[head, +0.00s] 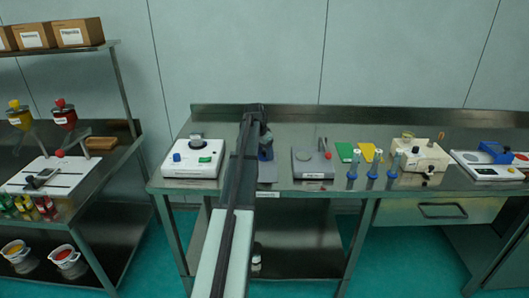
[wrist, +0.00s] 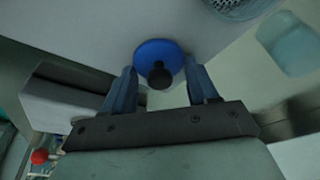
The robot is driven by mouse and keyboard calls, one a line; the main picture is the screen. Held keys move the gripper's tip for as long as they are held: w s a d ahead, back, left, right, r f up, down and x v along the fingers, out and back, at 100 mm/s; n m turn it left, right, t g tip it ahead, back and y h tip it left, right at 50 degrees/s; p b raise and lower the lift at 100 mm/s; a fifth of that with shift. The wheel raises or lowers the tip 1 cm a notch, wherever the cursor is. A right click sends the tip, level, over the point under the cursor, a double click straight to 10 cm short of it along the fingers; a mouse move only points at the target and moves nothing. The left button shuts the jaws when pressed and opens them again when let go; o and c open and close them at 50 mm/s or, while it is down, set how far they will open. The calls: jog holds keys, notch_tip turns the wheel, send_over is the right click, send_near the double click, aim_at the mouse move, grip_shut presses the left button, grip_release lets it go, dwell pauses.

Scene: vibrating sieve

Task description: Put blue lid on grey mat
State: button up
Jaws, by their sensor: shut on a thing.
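The blue lid (wrist: 150,52) is a round disc with a dark knob (wrist: 160,75), seen between my fingers in the wrist view. My gripper (wrist: 160,84) is shut on the lid, with one finger at each side. In the head view my gripper (head: 265,153) is over the steel table, between the white machine and the grey device. A small grey patch (head: 267,174), possibly the grey mat, shows below it, partly hidden by my arm. I cannot tell whether the lid touches the surface beneath.
The white machine (head: 178,169) with a blue knob and green button stands at left. A grey device (head: 312,170) with a red-tipped lever stands at right. Further right are blue stands (head: 372,171), a beige machine (head: 423,163) and a balance (head: 485,172). A mesh sieve (wrist: 238,8) shows in the wrist view.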

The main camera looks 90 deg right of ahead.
jog(key=shift+f, duration=0.15)
jog(key=o, duration=1)
jog(key=shift+o, duration=0.2)
jog(key=v, duration=1.2)
jog(key=shift+r, duration=0.2)
